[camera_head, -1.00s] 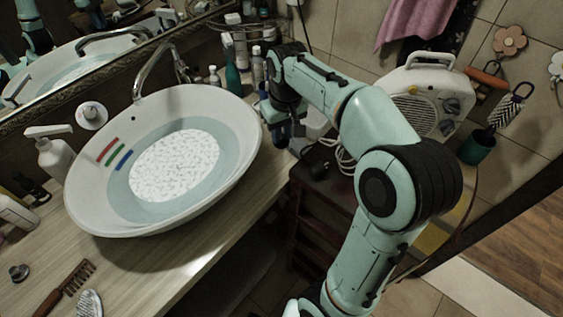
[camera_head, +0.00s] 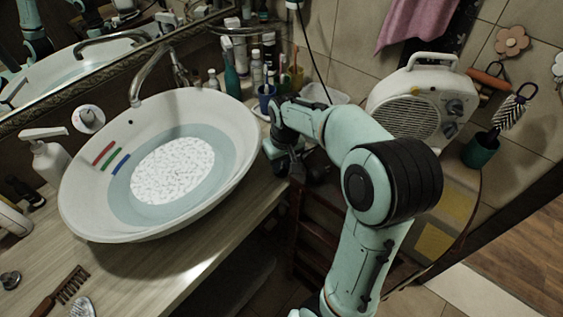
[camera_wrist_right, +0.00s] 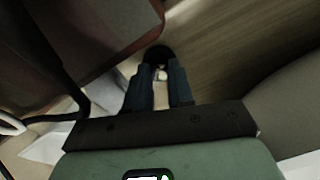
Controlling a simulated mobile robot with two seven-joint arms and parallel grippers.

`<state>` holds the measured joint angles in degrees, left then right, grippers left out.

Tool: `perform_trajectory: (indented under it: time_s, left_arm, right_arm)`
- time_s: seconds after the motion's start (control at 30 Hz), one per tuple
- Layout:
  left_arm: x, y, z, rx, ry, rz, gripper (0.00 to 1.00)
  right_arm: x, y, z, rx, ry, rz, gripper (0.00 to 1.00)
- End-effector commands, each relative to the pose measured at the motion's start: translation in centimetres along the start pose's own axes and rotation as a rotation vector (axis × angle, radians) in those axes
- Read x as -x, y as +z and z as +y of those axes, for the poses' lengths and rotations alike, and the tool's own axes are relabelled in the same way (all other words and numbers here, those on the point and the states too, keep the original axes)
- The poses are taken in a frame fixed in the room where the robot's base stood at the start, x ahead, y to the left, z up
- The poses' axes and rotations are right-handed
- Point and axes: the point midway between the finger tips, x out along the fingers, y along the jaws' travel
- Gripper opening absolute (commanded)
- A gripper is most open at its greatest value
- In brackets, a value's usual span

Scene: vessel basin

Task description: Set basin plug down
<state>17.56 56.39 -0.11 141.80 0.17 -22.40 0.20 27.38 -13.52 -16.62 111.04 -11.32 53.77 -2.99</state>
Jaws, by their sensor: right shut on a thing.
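The basin plug (camera_wrist_right: 158,54) looks like a dark disc with a small pale knob. In the right wrist view it sits at the tips of my right gripper (camera_wrist_right: 160,80), which is shut on it. Wood-coloured surface lies beyond the plug; I cannot tell whether they touch. In the head view my right gripper (camera_head: 290,165) is low at the right edge of the counter, beside the basin, and the plug cannot be made out there. The white basin (camera_head: 232,125) holds water over a pale speckled patch. My left gripper is out of view.
The wooden counter (camera_head: 180,262) is clear in front of the basin. A comb (camera_head: 65,288) and a small dark round item (camera_head: 10,280) lie at its left. A blue cup (camera_head: 265,101) and bottles stand behind my gripper. A white heater (camera_head: 415,105) is at right.

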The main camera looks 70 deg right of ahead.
Motion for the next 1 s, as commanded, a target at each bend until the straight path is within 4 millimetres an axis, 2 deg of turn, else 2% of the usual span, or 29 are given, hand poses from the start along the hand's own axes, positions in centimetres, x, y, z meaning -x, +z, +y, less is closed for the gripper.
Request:
perform_trajectory:
  time_s: [0.1,0.13,0.2,0.5,0.63,0.77,1.0]
  left_arm:
    - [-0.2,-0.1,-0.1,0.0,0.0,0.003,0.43]
    - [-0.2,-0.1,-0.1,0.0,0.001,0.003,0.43]
    - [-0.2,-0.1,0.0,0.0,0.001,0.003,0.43]
    - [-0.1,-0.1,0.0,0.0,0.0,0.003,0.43]
    - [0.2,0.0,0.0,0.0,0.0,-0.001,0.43]
    - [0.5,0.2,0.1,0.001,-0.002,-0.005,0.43]
    - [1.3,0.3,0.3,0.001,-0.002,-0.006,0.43]
  right_arm:
    - [-0.3,0.0,0.0,0.0,0.0,0.0,0.0]
    - [-0.4,0.1,0.0,0.0,0.0,0.0,0.26]
    - [-0.3,0.0,0.0,0.0,0.0,0.0,0.48]
    - [-0.2,0.0,0.0,0.0,0.0,0.0,0.48]
    - [0.8,-0.1,0.0,0.0,-0.001,0.002,0.48]
    - [3.2,-0.1,0.0,0.0,-0.001,0.006,0.48]
    - [8.5,-0.1,0.0,0.0,0.0,0.006,0.48]
